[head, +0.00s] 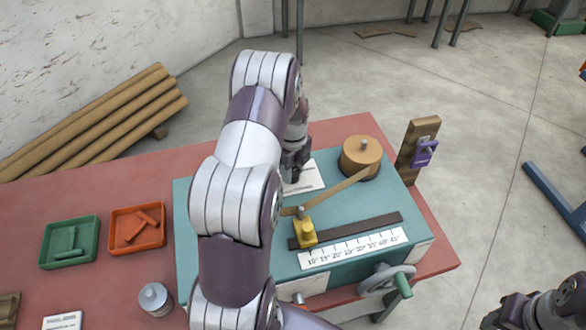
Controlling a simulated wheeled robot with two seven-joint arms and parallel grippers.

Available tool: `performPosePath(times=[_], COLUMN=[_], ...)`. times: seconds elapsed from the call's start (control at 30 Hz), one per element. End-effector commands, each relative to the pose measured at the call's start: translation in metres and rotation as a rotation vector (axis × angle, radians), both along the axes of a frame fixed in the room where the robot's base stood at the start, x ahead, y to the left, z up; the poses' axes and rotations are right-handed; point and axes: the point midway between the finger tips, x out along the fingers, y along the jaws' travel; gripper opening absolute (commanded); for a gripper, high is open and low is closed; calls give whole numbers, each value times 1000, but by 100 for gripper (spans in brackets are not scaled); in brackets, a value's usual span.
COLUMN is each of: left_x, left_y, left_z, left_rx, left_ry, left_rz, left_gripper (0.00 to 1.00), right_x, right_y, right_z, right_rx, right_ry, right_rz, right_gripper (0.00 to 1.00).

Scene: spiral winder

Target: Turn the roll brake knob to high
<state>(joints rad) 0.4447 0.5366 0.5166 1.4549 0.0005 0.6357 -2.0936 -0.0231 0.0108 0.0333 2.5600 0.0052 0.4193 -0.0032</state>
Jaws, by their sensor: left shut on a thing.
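My left arm reaches over the teal winder (350,205). Its gripper (291,176) points down at the winder's far edge, beside a white printed card (308,177). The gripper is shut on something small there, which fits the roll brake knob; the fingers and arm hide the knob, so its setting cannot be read. My right gripper (492,318) is only partly in view at the bottom right, away from the winder, and its jaws cannot be made out.
A tan roll (361,157) with a strip leads to a yellow slider (304,233) above a number scale (352,248). A hand wheel (386,280) is at the front. A purple part (424,152) is on a wooden post. Green (70,262) and orange trays (117,249) and a grey can (155,299) stand left.

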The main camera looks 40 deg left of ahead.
Motion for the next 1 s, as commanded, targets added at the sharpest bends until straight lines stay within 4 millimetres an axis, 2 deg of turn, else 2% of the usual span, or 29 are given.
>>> performPosePath(times=[0.3, 0.33, 0.4, 0.67, 0.77, 0.87, 1.0], left_x=[4, 4, 3, 2, 2, 2, 2], left_y=[3, 3, 2, 1, 1, 1, 2], left_z=[4, 4, 4, 2, 10, 30, 70], left_rx=[8, 8, 6, 4, 4, 5, 6], left_ry=[-13, -13, -12, -5, -8, -10, -13], left_rz=[-3, -3, -2, -2, -2, -1, -1], left_gripper=[13, 53, 69, 69, 69, 69, 69], right_x=[0, 0, 0, 0, 0, 0, 0], right_y=[0, 0, 0, 0, 0, 0, 0], right_z=[1, 1, 1, 0, -4, -12, -22], right_rx=[0, 0, 0, 0, 0, 0, 0], right_ry=[0, 0, 0, 0, 0, 0, 0], right_rz=[0, 0, 0, 0, 0, 0, 0], right_gripper=[52, 52, 52, 52, 52, 52, 52])
